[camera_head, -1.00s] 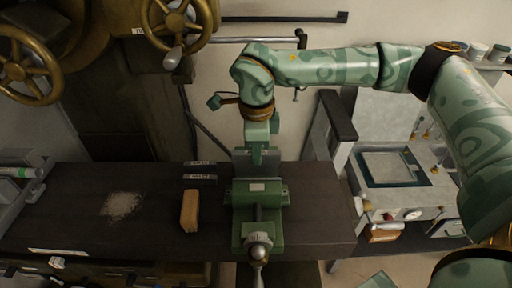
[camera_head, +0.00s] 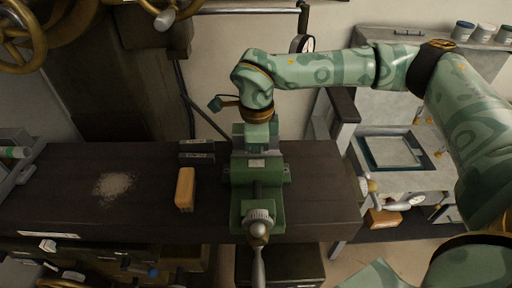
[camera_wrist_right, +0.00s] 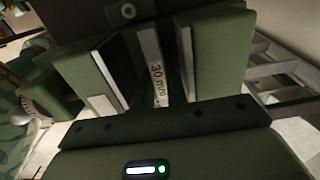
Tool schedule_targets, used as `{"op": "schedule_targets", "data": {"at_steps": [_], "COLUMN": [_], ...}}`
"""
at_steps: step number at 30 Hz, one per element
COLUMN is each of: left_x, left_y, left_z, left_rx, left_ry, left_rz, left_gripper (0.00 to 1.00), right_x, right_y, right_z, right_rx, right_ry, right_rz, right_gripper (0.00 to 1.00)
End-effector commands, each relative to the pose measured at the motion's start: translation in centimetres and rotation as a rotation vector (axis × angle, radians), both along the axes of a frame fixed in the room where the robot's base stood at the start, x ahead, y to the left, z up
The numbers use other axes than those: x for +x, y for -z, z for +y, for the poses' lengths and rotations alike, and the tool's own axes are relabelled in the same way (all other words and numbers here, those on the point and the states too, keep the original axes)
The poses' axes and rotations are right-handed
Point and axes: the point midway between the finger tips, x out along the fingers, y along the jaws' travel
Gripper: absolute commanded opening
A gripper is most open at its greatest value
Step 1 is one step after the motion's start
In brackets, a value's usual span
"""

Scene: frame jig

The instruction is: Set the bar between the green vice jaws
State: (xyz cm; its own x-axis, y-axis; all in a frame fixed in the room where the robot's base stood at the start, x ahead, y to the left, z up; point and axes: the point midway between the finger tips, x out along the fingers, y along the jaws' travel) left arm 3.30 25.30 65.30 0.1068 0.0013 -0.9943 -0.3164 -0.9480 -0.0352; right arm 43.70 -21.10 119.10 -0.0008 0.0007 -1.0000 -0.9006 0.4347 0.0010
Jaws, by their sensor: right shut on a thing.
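The green vice (camera_head: 256,172) stands on the dark bench in the head view, its screw and handle toward me. My right gripper (camera_head: 257,145) reaches down over the vice's far part; its fingertips are hard to separate from the green jaws. In the right wrist view, my right gripper (camera_wrist_right: 148,85) is shut on a dark bar (camera_wrist_right: 156,72) with a pale "30 mm" label. Green blocks with pale faces stand on both sides of the bar. I cannot tell whether the bar touches the vice jaws. My left gripper is not in view.
A wooden block (camera_head: 185,189) stands left of the vice. Dark labelled pieces (camera_head: 197,157) lie behind it. A pale heap of shavings (camera_head: 114,185) lies farther left. The bench (camera_head: 320,205) is clear right of the vice.

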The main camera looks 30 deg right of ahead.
Motion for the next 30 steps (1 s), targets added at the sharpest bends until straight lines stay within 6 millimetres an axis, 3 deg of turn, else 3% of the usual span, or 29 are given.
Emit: {"op": "schedule_targets", "data": {"at_steps": [5, 6, 8, 17, 30], "left_x": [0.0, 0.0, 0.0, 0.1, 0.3], "left_y": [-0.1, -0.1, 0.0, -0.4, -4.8], "left_z": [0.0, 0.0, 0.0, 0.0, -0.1], "left_rx": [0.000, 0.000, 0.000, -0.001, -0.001], "left_ry": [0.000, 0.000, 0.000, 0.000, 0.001], "left_rz": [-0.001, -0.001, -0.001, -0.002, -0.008], "left_gripper": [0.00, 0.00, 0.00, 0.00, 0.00], "right_x": [0.0, 0.0, 0.0, 0.1, 0.2], "right_y": [-0.1, -0.1, -0.1, -0.5, -5.9], "right_z": [0.0, 0.0, 0.0, 0.0, 0.0], "right_rx": [0.000, 0.000, 0.000, 0.000, 0.001], "right_ry": [0.000, 0.000, 0.000, 0.001, 0.002], "right_rz": [-0.001, -0.001, -0.002, -0.002, -0.009], "right_gripper": [0.00, 0.26, 0.40, 0.40, 0.40]}}
